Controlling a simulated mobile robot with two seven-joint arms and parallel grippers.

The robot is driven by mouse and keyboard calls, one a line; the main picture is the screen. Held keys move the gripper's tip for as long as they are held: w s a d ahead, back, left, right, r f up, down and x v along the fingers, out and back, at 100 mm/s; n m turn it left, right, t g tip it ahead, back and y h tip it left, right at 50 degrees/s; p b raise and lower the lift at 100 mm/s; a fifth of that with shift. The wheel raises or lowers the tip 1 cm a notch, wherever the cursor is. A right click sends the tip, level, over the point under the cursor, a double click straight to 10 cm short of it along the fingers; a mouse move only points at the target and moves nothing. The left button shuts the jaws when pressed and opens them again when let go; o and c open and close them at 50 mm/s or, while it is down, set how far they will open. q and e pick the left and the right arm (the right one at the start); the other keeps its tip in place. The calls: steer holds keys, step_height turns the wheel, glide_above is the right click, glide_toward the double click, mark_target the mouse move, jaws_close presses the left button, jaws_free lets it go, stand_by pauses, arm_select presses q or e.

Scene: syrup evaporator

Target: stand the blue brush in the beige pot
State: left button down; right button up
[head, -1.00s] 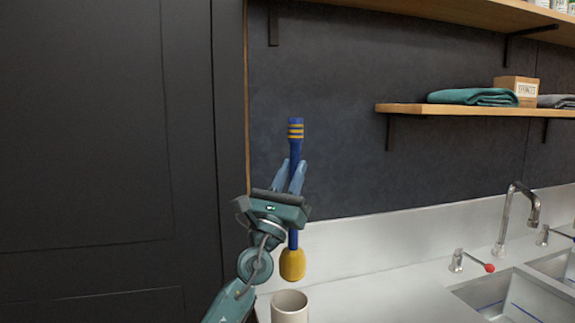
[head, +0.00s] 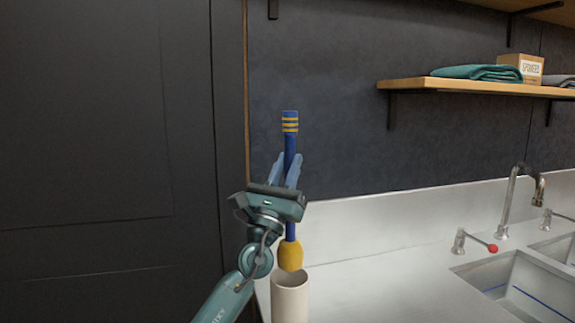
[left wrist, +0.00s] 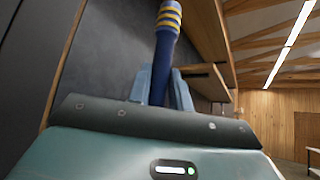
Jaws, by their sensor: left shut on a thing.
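The blue brush (head: 290,152) is upright in the head view, with yellow bands near its top and a yellow head (head: 290,255) at its lower end. My left gripper (head: 284,170) is shut on its blue handle. In the left wrist view, the handle (left wrist: 163,60) stands between the fingers of my left gripper (left wrist: 162,88). The beige pot (head: 290,300) stands on the counter just below the brush head. The brush's yellow head is at the pot's mouth, overlapping its far rim in the picture; I cannot tell whether it is inside. My right gripper is not in view.
The steel counter (head: 400,265) runs right to a sink (head: 515,285) with a faucet (head: 515,205) and a red-tipped tap lever (head: 490,247). A wooden shelf (head: 450,86) holds a folded teal towel (head: 475,72) and a box (head: 522,66). A dark door panel is at left.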

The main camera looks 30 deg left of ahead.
arm_select(q)
step_height(320, 180, down, 8)
steer(key=b, duration=0.7)
steer(key=shift+r+b, duration=0.1)
steer(key=shift+b, duration=0.3)
steer(key=shift+f+b, duration=0.5)
steer(key=shift+b, duration=0.1)
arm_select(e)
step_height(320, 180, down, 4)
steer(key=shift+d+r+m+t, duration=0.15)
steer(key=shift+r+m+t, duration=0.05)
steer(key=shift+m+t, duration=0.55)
arm_select(q)
steer(key=c, duration=1.2)
jaws_free()
steer(key=shift+f, duration=0.1)
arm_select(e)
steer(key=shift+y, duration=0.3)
